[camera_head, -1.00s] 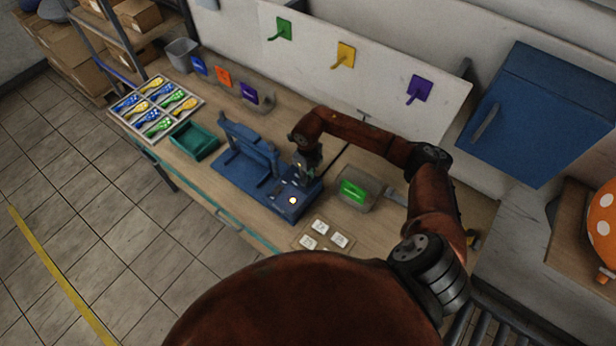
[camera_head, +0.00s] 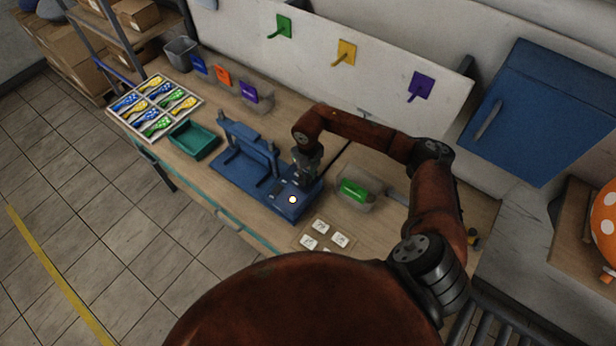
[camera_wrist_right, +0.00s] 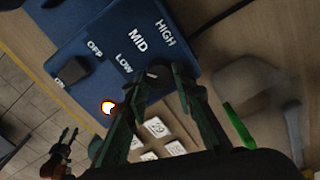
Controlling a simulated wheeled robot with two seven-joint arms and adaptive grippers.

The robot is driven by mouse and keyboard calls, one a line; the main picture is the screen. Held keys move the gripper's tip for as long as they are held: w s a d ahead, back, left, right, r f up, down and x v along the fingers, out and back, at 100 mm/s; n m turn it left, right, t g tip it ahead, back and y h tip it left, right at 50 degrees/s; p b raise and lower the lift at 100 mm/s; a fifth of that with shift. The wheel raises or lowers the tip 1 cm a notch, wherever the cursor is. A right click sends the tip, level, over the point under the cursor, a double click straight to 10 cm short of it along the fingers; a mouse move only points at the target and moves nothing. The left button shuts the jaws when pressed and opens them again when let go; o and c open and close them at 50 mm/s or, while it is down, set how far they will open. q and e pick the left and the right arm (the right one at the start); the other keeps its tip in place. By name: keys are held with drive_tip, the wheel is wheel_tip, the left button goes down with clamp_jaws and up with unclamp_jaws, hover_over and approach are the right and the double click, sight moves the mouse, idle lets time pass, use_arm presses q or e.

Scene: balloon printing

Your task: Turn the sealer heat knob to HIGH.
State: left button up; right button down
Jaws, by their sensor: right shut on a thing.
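The blue sealer (camera_head: 240,176) stands on the wooden bench. In the right wrist view its control panel (camera_wrist_right: 92,38) carries OFF, LOW, MID and HIGH labels, a black switch (camera_wrist_right: 73,70) and a lit lamp (camera_wrist_right: 108,107). My right gripper (camera_head: 303,183) is down at the panel. In the wrist view its fingers (camera_wrist_right: 168,78) are closed in on the heat knob beside the labels. The fingers hide most of the knob; a small pale mark shows at their tips, and I cannot tell its setting. My left gripper (camera_wrist_right: 68,136) shows small at the lower left of the wrist view, fingers apart, away from the sealer.
A clear bin with a green label (camera_head: 354,190) stands right of the sealer. White cards (camera_head: 320,227) lie in front. A teal tray (camera_head: 194,140) and a sorted balloon box (camera_head: 197,104) are to the left. A blue cabinet (camera_head: 540,112) hangs at the right.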

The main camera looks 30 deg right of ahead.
drive_tip(key=m, duration=0.4)
drive_tip(key=shift+w+m+b, duration=0.15)
drive_tip(key=shift+m+b, duration=0.25)
drive_tip(key=m, duration=0.5)
drive_tip(key=shift+r, duration=0.1)
drive_tip(key=m, duration=0.5)
drive_tip(key=shift+w+a+m, duration=0.1)
drive_tip(key=shift+m, duration=0.3)
drive_tip(key=shift+m+p, duration=0.55)
drive_tip(key=shift+m, duration=1.45)
drive_tip(key=c, duration=1.6)
unclamp_jaws()
